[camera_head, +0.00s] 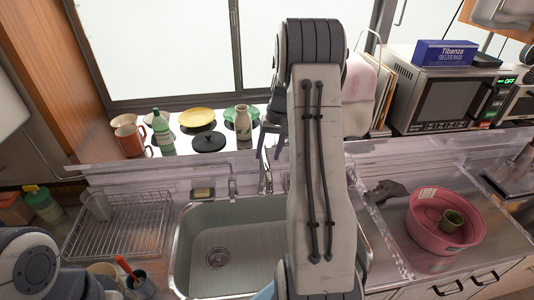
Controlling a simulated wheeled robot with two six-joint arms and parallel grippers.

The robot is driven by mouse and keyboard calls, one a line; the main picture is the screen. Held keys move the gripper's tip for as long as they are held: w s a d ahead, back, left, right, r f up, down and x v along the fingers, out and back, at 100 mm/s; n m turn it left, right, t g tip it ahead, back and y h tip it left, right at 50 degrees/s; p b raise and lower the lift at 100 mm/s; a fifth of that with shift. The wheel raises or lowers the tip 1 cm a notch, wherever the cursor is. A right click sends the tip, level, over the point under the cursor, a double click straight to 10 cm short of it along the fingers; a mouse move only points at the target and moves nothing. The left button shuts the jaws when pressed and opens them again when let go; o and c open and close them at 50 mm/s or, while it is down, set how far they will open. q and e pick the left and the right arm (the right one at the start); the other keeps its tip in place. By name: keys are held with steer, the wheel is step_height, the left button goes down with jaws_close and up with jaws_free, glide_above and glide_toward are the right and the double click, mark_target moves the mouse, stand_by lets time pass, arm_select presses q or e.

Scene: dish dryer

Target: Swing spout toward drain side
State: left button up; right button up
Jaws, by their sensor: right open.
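The metal faucet (266,182) stands at the back edge of the sink, near the middle of the view. Its body is partly hidden by my right arm, and I cannot clearly tell which way its spout points.
A wire dish rack (120,226) stands left of the sink. Cups, plates, a green bottle (162,132) and a vase (243,124) line the window ledge. A pink tub (427,238) sits on the right counter, below a microwave (445,100).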

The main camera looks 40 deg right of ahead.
steer(key=shift+a+f, duration=0.15)
steer(key=shift+f, duration=0.85)
jaws_close()
steer(key=shift+w+r, duration=0.15)
stand_by(0.6)
